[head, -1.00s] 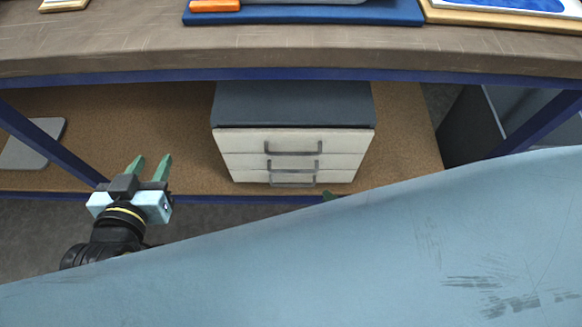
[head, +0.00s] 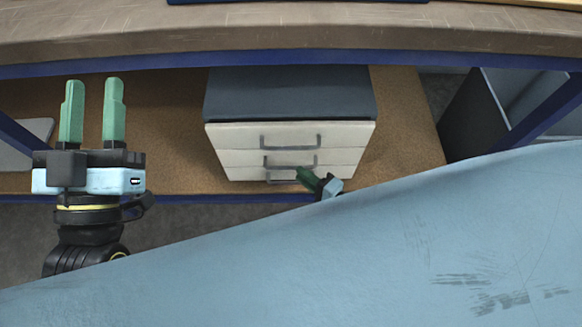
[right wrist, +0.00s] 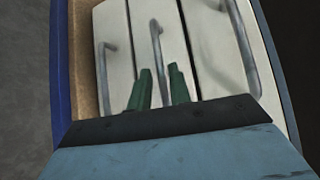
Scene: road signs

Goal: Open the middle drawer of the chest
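The chest (head: 290,92) has a dark grey top and several pale drawers stacked in front, all looking shut. The middle drawer's grey bar handle (head: 290,160) lies between the upper and lower handles; it also shows in the right wrist view (right wrist: 154,40). My right gripper (head: 303,173) is in front of the lower handles, partly hidden by my blue body part. In the right wrist view its green fingers (right wrist: 160,70) are apart, one on each side of the middle handle in the picture; contact cannot be told. My left gripper (head: 94,82) is open and empty, left of the chest.
The chest stands on a brown shelf (head: 165,120) under a thick tabletop (head: 290,28) with a blue frame. A grey open box (head: 500,100) is to the right. A grey flat piece (head: 38,130) lies at the left. The shelf beside the chest is bare.

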